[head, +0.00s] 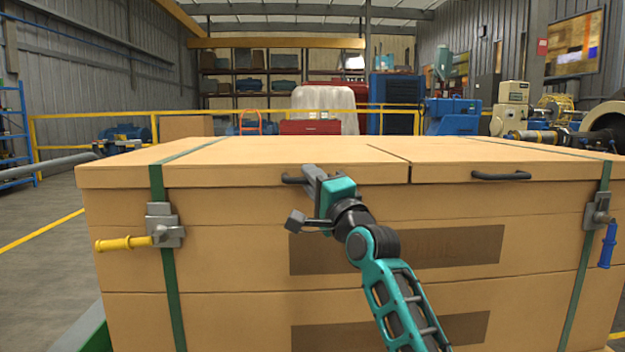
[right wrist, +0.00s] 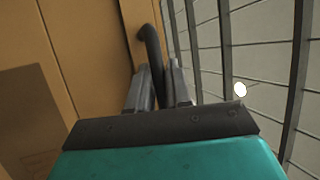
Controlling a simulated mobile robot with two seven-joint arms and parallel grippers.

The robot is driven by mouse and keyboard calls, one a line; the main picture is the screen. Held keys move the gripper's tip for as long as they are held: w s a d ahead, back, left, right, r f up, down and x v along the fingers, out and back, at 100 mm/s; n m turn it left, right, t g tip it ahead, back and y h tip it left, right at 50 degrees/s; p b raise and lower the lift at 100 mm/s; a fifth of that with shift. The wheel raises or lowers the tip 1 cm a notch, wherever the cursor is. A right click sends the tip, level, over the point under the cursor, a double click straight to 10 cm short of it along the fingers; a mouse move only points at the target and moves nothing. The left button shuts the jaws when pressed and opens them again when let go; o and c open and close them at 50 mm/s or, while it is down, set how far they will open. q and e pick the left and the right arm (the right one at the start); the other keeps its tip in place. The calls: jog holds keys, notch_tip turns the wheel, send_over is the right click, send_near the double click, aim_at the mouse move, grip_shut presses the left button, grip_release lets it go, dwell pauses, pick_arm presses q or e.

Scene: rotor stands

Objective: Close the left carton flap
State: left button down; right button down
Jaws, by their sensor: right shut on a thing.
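The large cardboard carton (head: 230,270) fills the front of the head view. Its left flap (head: 250,153) lies about flat on top, roughly level with the right flap (head: 500,150), with a narrow dark seam between them. A dark handle (head: 291,180) sits on the left flap's front edge, partly hidden by my right gripper (head: 308,177). In the right wrist view, my right gripper (right wrist: 160,88) has its fingers closed around the curved dark handle (right wrist: 150,45). The right flap has its own handle (head: 501,176), untouched. My left gripper is not in view.
Green straps run down the carton at left (head: 173,300) and right. A latch with a yellow lever (head: 123,243) is at left, one with a blue lever (head: 608,245) at right. A yellow railing (head: 90,115) and machinery stand behind. Open floor shows at left.

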jog(key=c, duration=1.4)
grip_release()
jog(key=shift+w+f, duration=0.15)
jog(key=shift+f, duration=0.45)
jog(key=shift+s+d+f, duration=0.1)
jog(key=shift+s+d, duration=0.05)
jog(key=shift+s, duration=0.3)
pick_arm(q)
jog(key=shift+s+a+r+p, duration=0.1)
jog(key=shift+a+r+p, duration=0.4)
jog(key=shift+p, duration=0.7)
pick_arm(e)
jog(key=v, duration=1.2)
jog(key=shift+r, duration=0.4)
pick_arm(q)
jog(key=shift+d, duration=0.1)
